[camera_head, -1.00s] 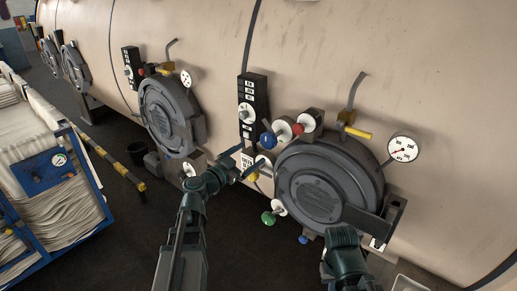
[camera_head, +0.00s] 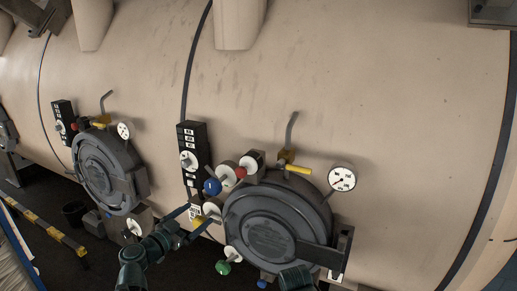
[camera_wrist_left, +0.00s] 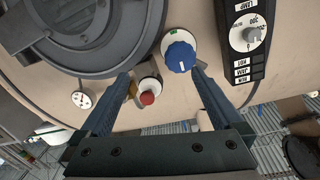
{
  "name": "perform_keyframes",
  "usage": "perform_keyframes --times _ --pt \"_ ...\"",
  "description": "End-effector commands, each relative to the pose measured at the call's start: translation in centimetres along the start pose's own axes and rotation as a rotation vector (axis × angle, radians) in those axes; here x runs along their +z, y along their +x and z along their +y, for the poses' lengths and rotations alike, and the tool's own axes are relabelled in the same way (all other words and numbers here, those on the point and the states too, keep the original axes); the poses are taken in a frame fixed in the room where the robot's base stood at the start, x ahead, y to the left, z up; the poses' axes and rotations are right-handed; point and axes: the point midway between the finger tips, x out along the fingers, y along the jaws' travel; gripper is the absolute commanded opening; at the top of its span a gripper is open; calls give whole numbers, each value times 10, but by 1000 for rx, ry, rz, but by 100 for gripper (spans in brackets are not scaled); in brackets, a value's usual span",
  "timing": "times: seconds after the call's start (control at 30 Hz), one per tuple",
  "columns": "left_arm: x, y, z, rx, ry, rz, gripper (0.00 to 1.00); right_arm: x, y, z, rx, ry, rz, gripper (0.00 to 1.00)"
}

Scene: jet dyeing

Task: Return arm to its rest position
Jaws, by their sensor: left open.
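My left gripper (camera_head: 197,223) is open beside the control panel of the nearer round door (camera_head: 265,228). In the left wrist view its two fingers (camera_wrist_left: 160,82) stand apart, with a blue knob (camera_wrist_left: 181,56) and a red button (camera_wrist_left: 148,97) seen between and beyond them. No object is held in the jaws. I cannot tell whether a finger touches the panel parts. A short piece of my right arm (camera_head: 297,278) shows at the bottom edge of the head view; its gripper is not seen.
A large beige vessel fills the head view. A black switch box (camera_head: 192,150), a yellow-handled valve (camera_head: 297,169) and a gauge (camera_head: 342,179) stick out around the door. A second round door (camera_head: 105,175) is at left. A yellow-black bar (camera_head: 42,228) lies lower left.

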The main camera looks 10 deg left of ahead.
Motion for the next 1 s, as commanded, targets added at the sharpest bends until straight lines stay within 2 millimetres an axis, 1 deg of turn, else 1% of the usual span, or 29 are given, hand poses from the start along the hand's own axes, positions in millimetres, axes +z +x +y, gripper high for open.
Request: perform_keyframes --times 0.03,0.07,0.1,0.13,0.17,0.2,0.27,0.3,0.37,0.4,0.47,0.5,0.6,0.7,0.83,0.9,1.0 --pt "12 9 27 64 -20 -28 100 -1 10 -1 0 0 0 0" --pt "19 14 45 109 -37 -52 100 -1 14 -1 0 -1 0 0" --pt "30 21 70 172 -61 -93 100 -1 19 -2 0 -1 0 0" --pt "39 24 90 221 -80 -131 100 -1 24 -2 0 -2 0 0" --pt "48 27 110 269 -101 -172 100 -2 28 -2 1 -2 0 0" --pt "62 30 137 330 -127 -234 100 -2 34 -3 1 -3 0 0" --pt "82 30 177 413 -165 -339 100 -2 42 -4 1 -4 0 0" --pt "98 27 202 462 -189 -419 100 -3 48 -4 1 -4 0 0" --pt "122 20 239 522 -220 -554 100 -3 58 -5 1 -5 0 0" --pt "139 13 262 550 -237 -656 100 -4 64 -6 1 -6 0 0" --pt "166 -2 294 570 -257 -824 100 -4 76 -7 2 -7 0 0" --pt "183 -14 312 564 -262 -938 100 -5 82 -7 2 -8 1 0" --pt "217 -42 338 484 -260 -1194 100 -6 97 -9 2 -9 1 0" --pt "239 -66 349 353 -237 -1383 100 -6 108 -10 3 -11 1 0" --pt "252 -87 351 185 -207 -1522 100 -7 117 -10 3 -12 1 0" --pt "255 -93 350 119 -197 -1559 100 -7 119 -11 3 -13 1 0" --pt "255 -97 348 67 -189 -1582 100 -7 120 -11 3 -13 1 0"
